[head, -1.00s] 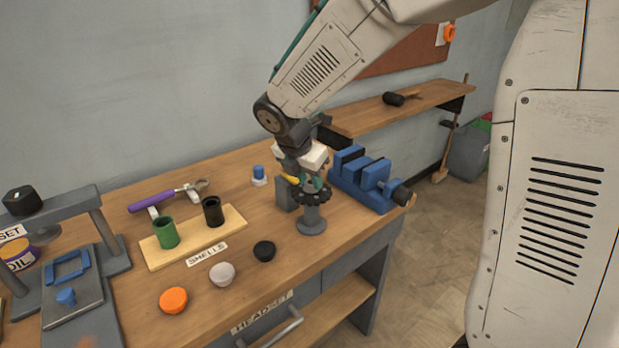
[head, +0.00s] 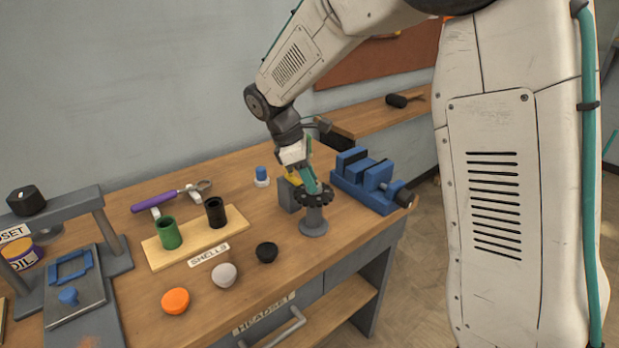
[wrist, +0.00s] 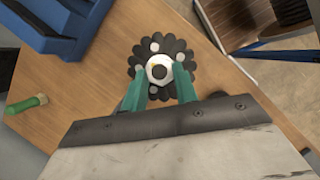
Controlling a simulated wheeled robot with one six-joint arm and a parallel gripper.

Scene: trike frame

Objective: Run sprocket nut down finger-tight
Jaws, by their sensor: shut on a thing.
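The dark toothed sprocket (head: 314,199) lies flat on top of a grey post (head: 314,224) near the bench's right edge. In the wrist view the sprocket (wrist: 138,66) shows from above, with a pale nut (wrist: 159,70) around a dark centre in its middle. My gripper (wrist: 160,74) is shut on the nut, its two teal fingers on either side of it. In the head view my gripper (head: 313,187) reaches down onto the sprocket's centre, and its fingers hide the nut there. I cannot tell how far down the nut sits.
A blue vise (head: 366,182) stands close behind and right of the post. A grey block (head: 288,196) is close on the left. A black cap (head: 266,252), a white cap (head: 224,275) and an orange cap (head: 176,301) lie in front. Green and black shells stand on a wooden board (head: 160,252).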

